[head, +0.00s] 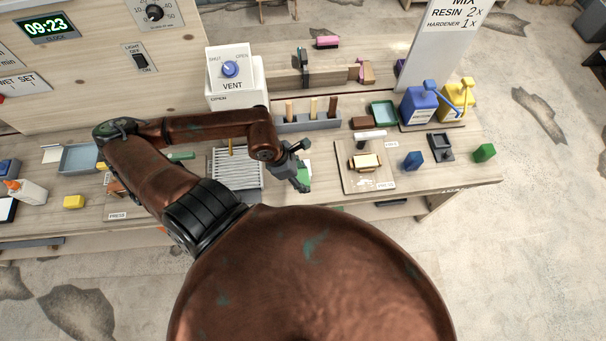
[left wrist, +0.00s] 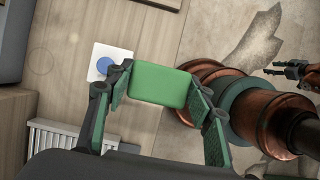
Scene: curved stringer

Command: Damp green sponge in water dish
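My left gripper (head: 299,166) is above the front part of the bench, to the right of a ribbed grey rack. In the left wrist view its fingers (left wrist: 160,92) lie against both sides of the green sponge (left wrist: 158,87), a rounded green block. The sponge is partly hidden by the gripper in the head view. A shallow teal-rimmed dish (head: 384,112) stands at the back right, and a larger blue-grey tray (head: 80,158) at the left; I cannot tell which holds water. My right gripper (left wrist: 291,70) shows small at the right edge of the left wrist view, its fingers apart and empty.
The ribbed rack (head: 236,168) stands left of the gripper. A block with upright handles (head: 308,122), a board with a wooden block (head: 366,178), and blue (head: 420,105) and yellow (head: 456,98) pump bottles crowd the right side. The white vent box (head: 236,80) rises behind.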

